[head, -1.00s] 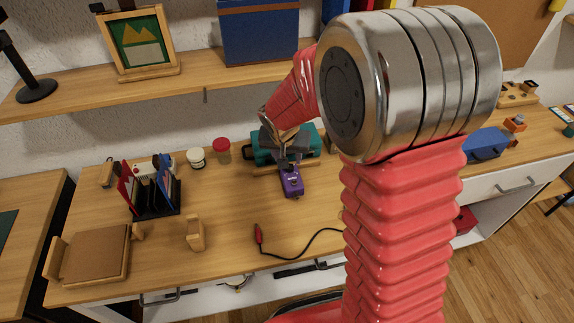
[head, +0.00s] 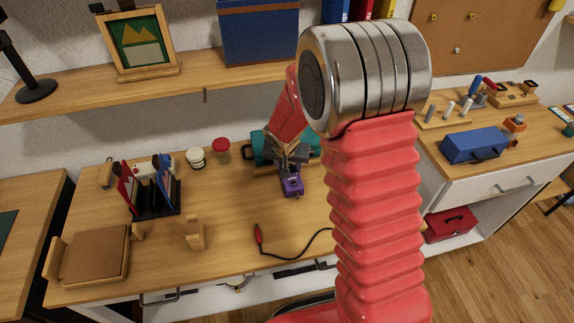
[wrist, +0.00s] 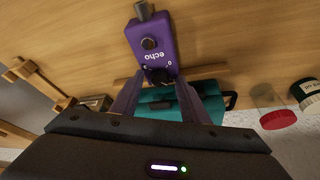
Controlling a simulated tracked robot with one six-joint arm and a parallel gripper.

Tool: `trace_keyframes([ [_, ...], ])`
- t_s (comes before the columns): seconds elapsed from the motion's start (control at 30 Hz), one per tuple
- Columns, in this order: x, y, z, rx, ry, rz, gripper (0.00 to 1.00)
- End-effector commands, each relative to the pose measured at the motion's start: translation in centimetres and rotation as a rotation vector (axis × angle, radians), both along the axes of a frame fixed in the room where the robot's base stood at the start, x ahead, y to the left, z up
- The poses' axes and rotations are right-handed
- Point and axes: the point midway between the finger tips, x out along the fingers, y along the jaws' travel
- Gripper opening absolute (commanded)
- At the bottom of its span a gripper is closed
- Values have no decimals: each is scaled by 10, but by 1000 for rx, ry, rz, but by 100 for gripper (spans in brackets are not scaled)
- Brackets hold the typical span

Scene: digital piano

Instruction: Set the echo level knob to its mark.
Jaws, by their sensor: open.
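The purple echo pedal (head: 292,188) stands on the desk; its far end is covered by my gripper (head: 290,163) in the head view. In the wrist view the pedal (wrist: 152,42) shows upside-down "echo" lettering and a round metal footswitch. Its black knob (wrist: 160,77) lies between the two fingers of my gripper (wrist: 161,86). The fingers are open, one on each side of the knob, with gaps that look clear. Small white marks show by the knob, but the knob's pointer and its set mark are too small to read. Whether the fingertips are at knob height cannot be told.
A teal case (head: 262,149) sits just behind the pedal, with a wooden strip between them. A red-lidded jar (head: 221,147) and a white jar (head: 195,158) stand to the left. A red-tipped cable (head: 259,236) lies in front. The desk around it is mostly clear.

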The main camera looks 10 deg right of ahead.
Motion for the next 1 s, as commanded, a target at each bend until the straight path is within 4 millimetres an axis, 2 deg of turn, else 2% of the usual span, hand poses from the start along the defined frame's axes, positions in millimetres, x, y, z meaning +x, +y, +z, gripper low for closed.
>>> trace_keyframes([
  [0.07,0,0,0,0,0,0,39],
  [0.6,0,1,0,0,0,1,1],
  [0.63,0,10,0,0,0,5,0],
  [0.73,0,3,0,0,0,1,0],
  [1.0,0,1,0,0,0,8,0],
])
